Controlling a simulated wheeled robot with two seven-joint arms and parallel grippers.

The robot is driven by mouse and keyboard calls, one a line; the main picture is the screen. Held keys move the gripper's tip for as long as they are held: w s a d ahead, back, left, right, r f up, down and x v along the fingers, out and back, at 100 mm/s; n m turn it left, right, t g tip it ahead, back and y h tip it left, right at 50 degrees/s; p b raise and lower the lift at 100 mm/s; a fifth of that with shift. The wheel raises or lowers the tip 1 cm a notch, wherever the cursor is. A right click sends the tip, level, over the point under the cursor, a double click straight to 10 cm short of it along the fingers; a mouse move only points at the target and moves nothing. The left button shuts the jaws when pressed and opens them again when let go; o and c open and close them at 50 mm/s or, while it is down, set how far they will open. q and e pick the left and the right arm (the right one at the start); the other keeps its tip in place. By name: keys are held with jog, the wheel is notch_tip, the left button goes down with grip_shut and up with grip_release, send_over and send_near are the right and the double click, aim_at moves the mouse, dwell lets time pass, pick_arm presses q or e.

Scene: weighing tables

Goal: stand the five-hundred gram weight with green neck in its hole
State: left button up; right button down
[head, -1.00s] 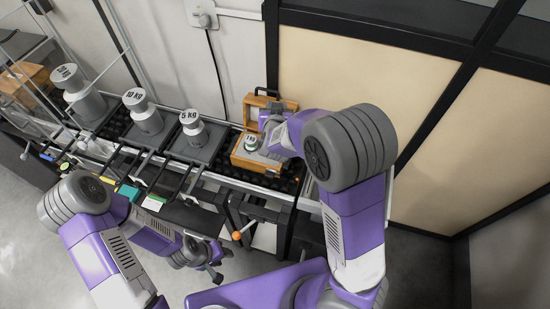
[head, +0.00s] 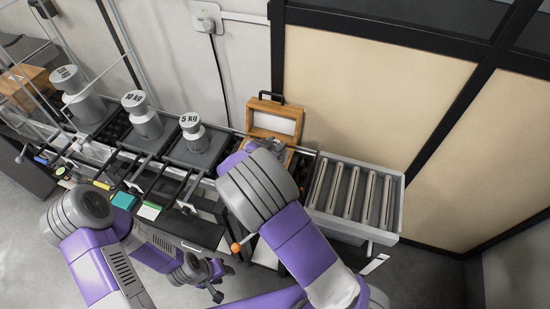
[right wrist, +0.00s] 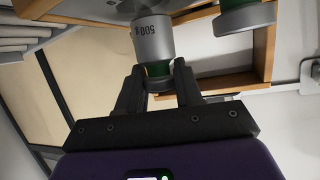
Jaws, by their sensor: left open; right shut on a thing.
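The 500 g weight (right wrist: 152,42) is a grey metal cylinder with a green neck, seen upside down in the right wrist view. My right gripper (right wrist: 160,76) is shut on it at the neck. The wooden case (head: 255,105) stands open on the bench in the head view, its lid raised at the back. My right arm hides most of its lower part, the right gripper and the held weight there. The case's wooden edge (right wrist: 262,62) also shows behind the weight in the wrist view; its hole is not clearly visible. My left gripper (head: 217,286) is open and empty, low in front of the bench.
A second green-necked weight (right wrist: 247,18) is beside the held one in the wrist view. Large grey weights, including the 5 kg (head: 194,135) and 10 kg (head: 145,120), stand left of the case. A roller conveyor (head: 352,195) lies to its right. An orange-knobbed lever (head: 235,247) stands in front.

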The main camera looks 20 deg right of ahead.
notch_tip(320, 180, down, 4)
jog(key=shift+f+b, duration=0.2)
jog(key=shift+b, duration=0.75)
jog(key=shift+r, duration=0.1)
jog(key=c, duration=0.7)
grip_release()
jog(key=p+v, duration=0.4)
jog(key=v, duration=0.8)
jog(key=shift+p, duration=0.3)
jog(key=shift+s, duration=0.1)
